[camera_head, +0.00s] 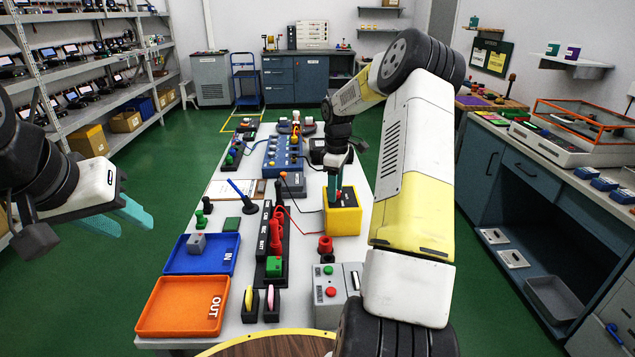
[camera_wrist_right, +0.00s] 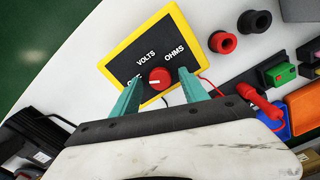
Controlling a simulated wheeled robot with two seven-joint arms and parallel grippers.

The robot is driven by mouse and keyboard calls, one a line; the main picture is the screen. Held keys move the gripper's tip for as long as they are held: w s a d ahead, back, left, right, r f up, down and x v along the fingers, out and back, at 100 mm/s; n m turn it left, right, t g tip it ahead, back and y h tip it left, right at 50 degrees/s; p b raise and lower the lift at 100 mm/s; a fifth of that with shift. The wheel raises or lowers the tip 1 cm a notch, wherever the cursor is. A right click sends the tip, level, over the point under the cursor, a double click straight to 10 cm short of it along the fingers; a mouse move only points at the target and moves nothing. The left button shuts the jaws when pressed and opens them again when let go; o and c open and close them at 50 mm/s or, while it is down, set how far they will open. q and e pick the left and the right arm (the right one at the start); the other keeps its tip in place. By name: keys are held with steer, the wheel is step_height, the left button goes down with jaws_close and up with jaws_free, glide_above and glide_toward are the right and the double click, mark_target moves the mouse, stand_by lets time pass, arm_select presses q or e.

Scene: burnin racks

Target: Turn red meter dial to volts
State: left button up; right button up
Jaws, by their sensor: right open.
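The meter is a yellow-edged box with a black face; it stands on the white bench in the head view (camera_head: 343,222) and shows in the right wrist view (camera_wrist_right: 128,52). Its face reads VOLTS, OHMS and a partly covered OFF. The red dial (camera_wrist_right: 160,79) sits on the face with a white mark on its left side, toward OFF. My right gripper (camera_wrist_right: 159,73) is open, its teal fingers on either side of the dial; contact cannot be told. In the head view it points down over the meter (camera_head: 339,186). My left gripper (camera_head: 135,223) is open and empty, left of the bench.
Red and black sockets (camera_wrist_right: 223,42) and a red probe (camera_wrist_right: 258,101) with a red wire lie beside the meter. A blue IN tray (camera_head: 178,262), an orange OUT tray (camera_head: 165,305) and a grey button box (camera_head: 336,290) stand nearer.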

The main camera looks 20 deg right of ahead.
steer(key=shift+c, duration=0.2)
jaws_close()
steer(key=shift+m, duration=0.4)
steer(key=m, duration=1)
steer(key=shift+m, duration=0.4)
steer(key=shift+o, duration=0.2)
jaws_free()
